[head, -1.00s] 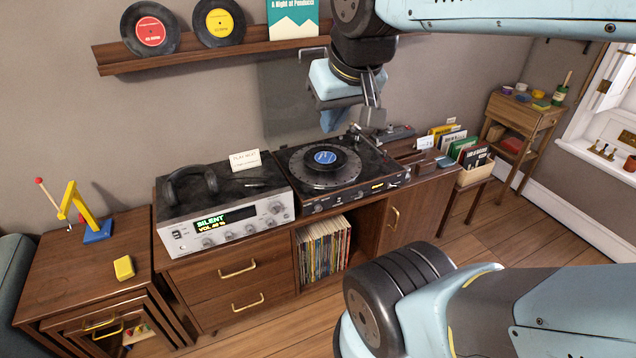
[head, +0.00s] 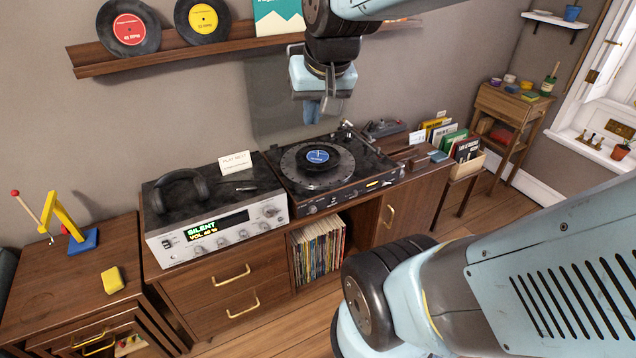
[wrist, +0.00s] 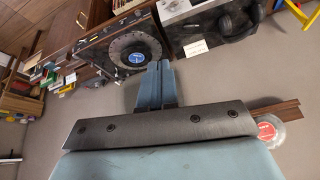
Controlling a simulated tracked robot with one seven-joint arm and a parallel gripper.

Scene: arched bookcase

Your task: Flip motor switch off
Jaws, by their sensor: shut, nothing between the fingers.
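The turntable (head: 345,170) stands on the wooden cabinet, with a black record with a blue label (head: 318,156) on its platter. Its front edge carries small knobs and a lit yellow spot. I cannot tell which control is the motor switch. A small dark device with a red part (head: 383,128) sits behind the turntable's right side. My gripper (head: 312,116) is shut and empty, hanging above the back of the turntable, apart from it. In the wrist view, the shut fingers (wrist: 156,72) show just below the turntable (wrist: 104,47) in the picture.
A silver receiver (head: 217,236) with headphones (head: 180,186) and a white card (head: 236,162) stands left of the turntable. A wall shelf (head: 160,56) with records is close to my arm. A record crate (head: 468,164) stands at the right.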

